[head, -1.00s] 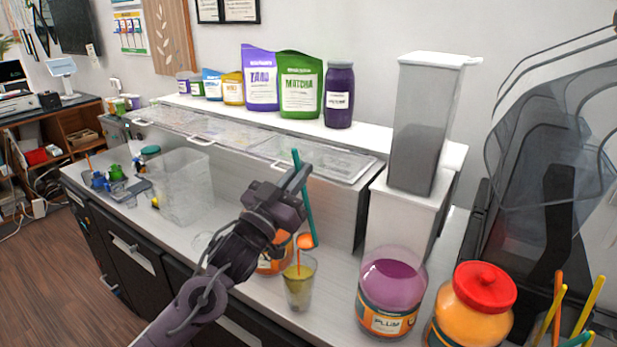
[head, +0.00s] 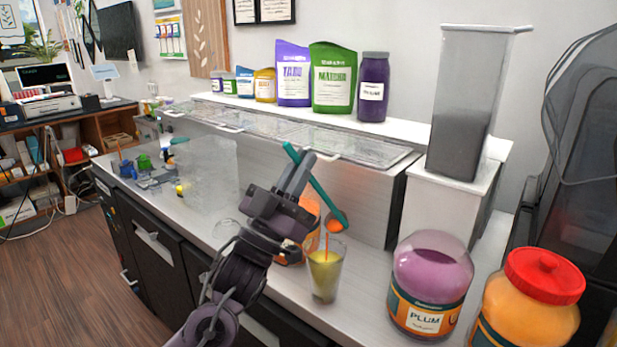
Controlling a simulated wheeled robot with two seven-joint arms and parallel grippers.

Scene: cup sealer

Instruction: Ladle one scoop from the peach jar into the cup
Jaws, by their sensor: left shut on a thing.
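My left gripper (head: 297,172) is shut on the handle of a teal ladle (head: 320,190). The ladle slants down to the right, and its bowl is above the clear cup (head: 325,272). Orange stuff shows at the bowl, and a thin orange stream runs from it down into the cup. The cup stands upright on the counter and holds yellow-green liquid. An orange jar (head: 312,240), likely the peach jar, stands behind the cup, partly hidden by my left gripper; its label cannot be read. My right gripper is not in view.
A plum jar (head: 432,275) and a red-lidded orange jar (head: 530,305) stand right of the cup. A clear bin (head: 205,180) is on the counter (head: 190,222) at left. Lidded topping trays (head: 300,135) and a tall canister (head: 465,110) stand behind.

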